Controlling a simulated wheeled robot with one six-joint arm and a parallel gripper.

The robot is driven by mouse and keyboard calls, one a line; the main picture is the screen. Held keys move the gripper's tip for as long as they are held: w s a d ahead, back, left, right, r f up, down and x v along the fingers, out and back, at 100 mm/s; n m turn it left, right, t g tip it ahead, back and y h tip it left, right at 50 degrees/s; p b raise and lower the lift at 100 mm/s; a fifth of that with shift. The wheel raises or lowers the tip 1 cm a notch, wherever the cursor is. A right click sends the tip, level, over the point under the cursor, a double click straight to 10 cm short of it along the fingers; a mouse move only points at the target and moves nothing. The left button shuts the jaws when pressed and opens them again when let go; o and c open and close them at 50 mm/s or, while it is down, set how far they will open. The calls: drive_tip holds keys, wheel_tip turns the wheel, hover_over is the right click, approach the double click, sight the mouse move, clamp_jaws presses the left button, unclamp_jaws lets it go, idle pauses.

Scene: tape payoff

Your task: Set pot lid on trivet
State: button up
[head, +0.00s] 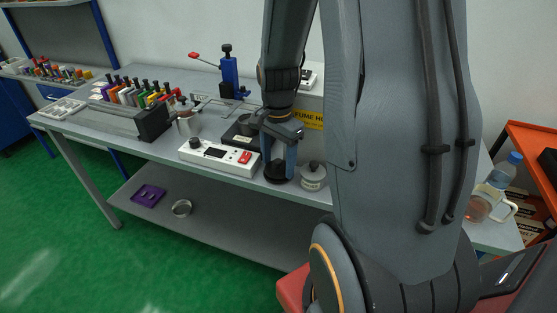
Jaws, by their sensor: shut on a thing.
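My gripper (278,165) points down over the front edge area of the grey workbench, its blue fingers on either side of a dark round piece (278,177). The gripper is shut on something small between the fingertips. I cannot tell whether the dark round piece is the pot lid, the trivet, or one on the other. A small grey pot (313,180) with a knob-like top stands just right of the gripper, apart from it.
A white control box (219,158) with a red switch lies left of the gripper. A metal jug (187,122), a blue press (231,75) and a rack of coloured pieces stand farther left. A purple tray (149,195) and a metal ring (181,208) lie on the lower shelf.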

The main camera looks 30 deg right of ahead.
drive_tip(key=shift+f, duration=0.25)
idle(0.4)
drive_tip(key=o, duration=1.6)
drive_tip(key=shift+c, duration=0.2)
drive_tip(key=shift+r, duration=0.1)
drive_tip(key=shift+w+r+p, duration=0.15)
drive_tip(key=shift+r+p, duration=0.95)
drive_tip(key=shift+r, duration=0.2)
drive_tip(key=shift+o, duration=0.4)
drive_tip(key=shift+a+r+p, duration=0.1)
drive_tip(key=shift+r+p, duration=0.35)
drive_tip(key=shift+r, duration=0.05)
drive_tip(key=shift+s+r+p, duration=0.2)
drive_tip(key=shift+r+p, duration=1.25)
drive_tip(key=shift+r, duration=0.15)
